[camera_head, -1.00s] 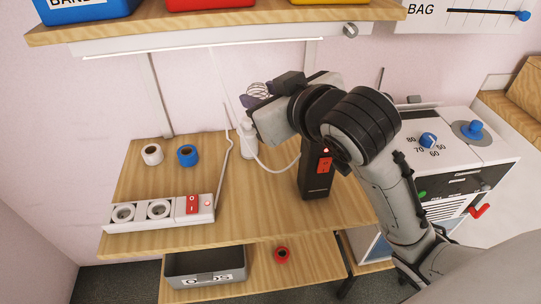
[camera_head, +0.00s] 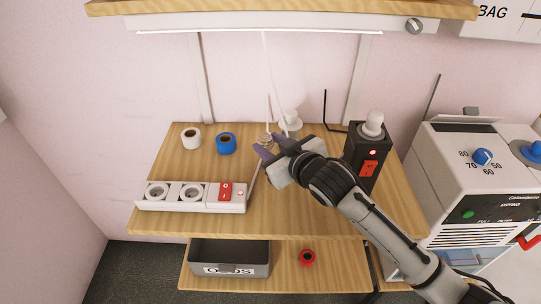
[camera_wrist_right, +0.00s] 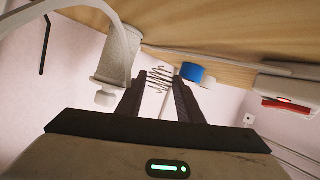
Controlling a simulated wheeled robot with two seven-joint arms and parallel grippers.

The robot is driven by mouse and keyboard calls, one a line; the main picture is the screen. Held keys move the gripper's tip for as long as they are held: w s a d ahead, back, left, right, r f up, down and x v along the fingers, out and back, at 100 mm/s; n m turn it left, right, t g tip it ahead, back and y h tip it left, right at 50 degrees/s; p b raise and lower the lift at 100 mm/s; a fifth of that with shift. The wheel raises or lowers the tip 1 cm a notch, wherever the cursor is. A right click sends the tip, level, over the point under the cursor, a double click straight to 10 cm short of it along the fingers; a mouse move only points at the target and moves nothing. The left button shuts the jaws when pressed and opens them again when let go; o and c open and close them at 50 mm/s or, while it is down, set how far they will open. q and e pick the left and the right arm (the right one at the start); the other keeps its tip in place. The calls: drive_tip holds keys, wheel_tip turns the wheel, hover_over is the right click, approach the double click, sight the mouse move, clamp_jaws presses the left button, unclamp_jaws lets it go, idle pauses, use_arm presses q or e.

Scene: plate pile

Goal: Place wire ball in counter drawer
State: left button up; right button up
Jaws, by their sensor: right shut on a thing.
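The wire ball (camera_wrist_right: 159,79) is a small coil of thin metal wire between the two dark fingers of my right gripper (camera_wrist_right: 158,98) in the right wrist view. The right gripper is shut on it. In the head view the wire ball (camera_head: 264,140) shows at the tip of the right gripper (camera_head: 268,150), above the back middle of the wooden counter (camera_head: 300,215). The grey drawer (camera_head: 230,257), with a white label on its front, sits on the lower shelf at the front left, below and left of the gripper. Its top is open. My left gripper is not in view.
A power strip (camera_head: 190,198) lies along the counter's front left. White (camera_head: 191,138) and blue (camera_head: 226,144) tape rolls stand behind it. A black device with a red switch (camera_head: 369,167) stands right of the gripper. A red roll (camera_head: 307,257) lies beside the drawer.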

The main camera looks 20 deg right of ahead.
drive_tip(key=shift+f, duration=1.6)
drive_tip(key=shift+f, duration=0.2)
drive_tip(key=o, duration=0.7)
drive_tip(key=shift+o, duration=0.2)
